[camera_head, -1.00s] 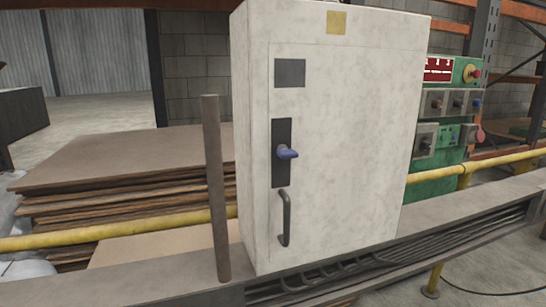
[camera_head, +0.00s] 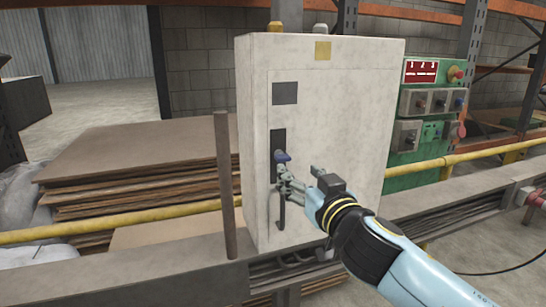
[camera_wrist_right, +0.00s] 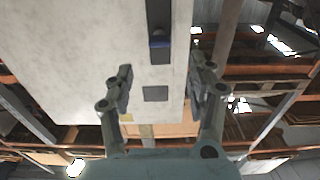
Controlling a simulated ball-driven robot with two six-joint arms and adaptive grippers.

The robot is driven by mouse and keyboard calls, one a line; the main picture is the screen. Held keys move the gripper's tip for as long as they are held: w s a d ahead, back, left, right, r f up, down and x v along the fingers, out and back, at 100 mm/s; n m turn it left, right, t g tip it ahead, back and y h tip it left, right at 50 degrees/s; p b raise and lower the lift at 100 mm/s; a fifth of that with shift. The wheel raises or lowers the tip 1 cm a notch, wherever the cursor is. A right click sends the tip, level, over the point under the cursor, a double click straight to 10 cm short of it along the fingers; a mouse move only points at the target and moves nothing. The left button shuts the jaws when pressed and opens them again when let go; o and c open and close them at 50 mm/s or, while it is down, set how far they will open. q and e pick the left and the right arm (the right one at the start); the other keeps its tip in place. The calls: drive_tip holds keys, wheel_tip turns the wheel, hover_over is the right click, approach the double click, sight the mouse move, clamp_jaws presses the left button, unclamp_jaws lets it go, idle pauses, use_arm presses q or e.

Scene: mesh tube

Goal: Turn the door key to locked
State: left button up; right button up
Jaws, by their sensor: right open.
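The blue key (camera_head: 282,156) sits in a dark vertical plate (camera_head: 278,137) on the white cabinet's door (camera_head: 340,110). My right gripper (camera_head: 300,172) is in front of the door, just below and right of the key in the head view. Its fingers are spread and hold nothing; one partly hides the lower plate and the handle (camera_head: 282,212). In the right wrist view the key (camera_wrist_right: 160,42) shows beyond the open fingers (camera_wrist_right: 162,82), between their lines. The key's exact angle is hard to tell. My left gripper is not in view.
A brown upright post (camera_head: 225,185) stands left of the cabinet. Stacked brown sheets (camera_head: 130,165) lie behind it. A yellow rail (camera_head: 110,221) runs past behind the cabinet. A green control panel (camera_head: 430,130) with switches stands to the right.

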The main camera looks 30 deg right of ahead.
sight(285, 161)
drive_tip(key=x, duration=0.3)
drive_tip(key=shift+w+p, duration=0.3)
drive_tip(key=shift+p, duration=0.1)
drive_tip(key=x, duration=0.6)
drive_tip(key=shift+w+d+f+p, duration=0.1)
drive_tip(key=shift+w+f+p, duration=0.1)
drive_tip(key=shift+p, duration=0.2)
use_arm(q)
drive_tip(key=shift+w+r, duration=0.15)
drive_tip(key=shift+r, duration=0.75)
use_arm(e)
drive_tip(key=shift+c, duration=0.2)
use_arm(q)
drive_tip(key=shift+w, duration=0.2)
use_arm(e)
clamp_jaws()
